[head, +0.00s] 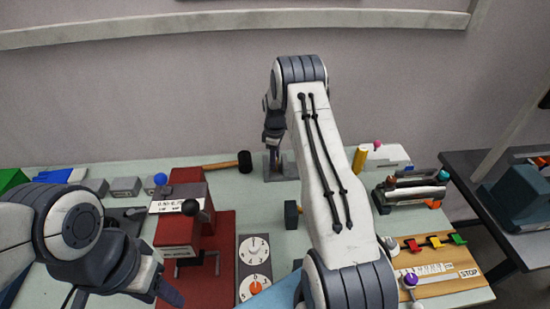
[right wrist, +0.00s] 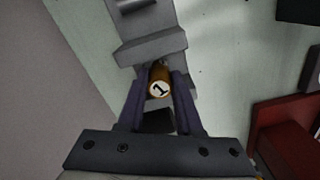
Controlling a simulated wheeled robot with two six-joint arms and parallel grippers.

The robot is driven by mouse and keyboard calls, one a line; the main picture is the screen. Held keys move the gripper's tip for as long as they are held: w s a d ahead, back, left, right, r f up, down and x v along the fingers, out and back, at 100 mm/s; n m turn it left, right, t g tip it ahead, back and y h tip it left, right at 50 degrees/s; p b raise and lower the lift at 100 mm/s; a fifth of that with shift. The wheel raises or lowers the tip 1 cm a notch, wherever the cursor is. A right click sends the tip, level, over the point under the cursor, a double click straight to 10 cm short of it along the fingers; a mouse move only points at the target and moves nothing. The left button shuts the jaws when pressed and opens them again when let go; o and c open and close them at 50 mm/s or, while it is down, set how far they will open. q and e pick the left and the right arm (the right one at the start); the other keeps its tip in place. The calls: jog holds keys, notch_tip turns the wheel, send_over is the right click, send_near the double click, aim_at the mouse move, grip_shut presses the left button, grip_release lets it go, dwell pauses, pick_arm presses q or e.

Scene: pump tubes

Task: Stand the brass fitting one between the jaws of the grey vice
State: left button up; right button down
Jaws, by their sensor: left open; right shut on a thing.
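The grey vice (head: 290,168) stands at the back middle of the table, partly hidden by my right arm and gripper. It also shows in the right wrist view (right wrist: 150,45). My right gripper (head: 272,148) points down at the vice. In the right wrist view, the gripper (right wrist: 159,82) is shut on the brass fitting one (right wrist: 159,89), whose round end bears a "1". The fitting is at the vice, with grey jaw faces on both sides of it in that view; whether it touches the vice's bed cannot be told. My left gripper (head: 165,288) is open at the lower left.
A red press (head: 185,230) stands on a red base left of centre, with a dial panel (head: 254,265) beside it. A hammer (head: 230,163) lies left of the vice.

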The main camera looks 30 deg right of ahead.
jog(key=shift+f, duration=0.2)
jog(key=c, duration=0.6)
grip_release()
jog(key=shift+r, duration=0.6)
notch_tip(320, 180, up, 11)
jog(key=b, duration=0.3)
jog(key=shift+r, duration=0.1)
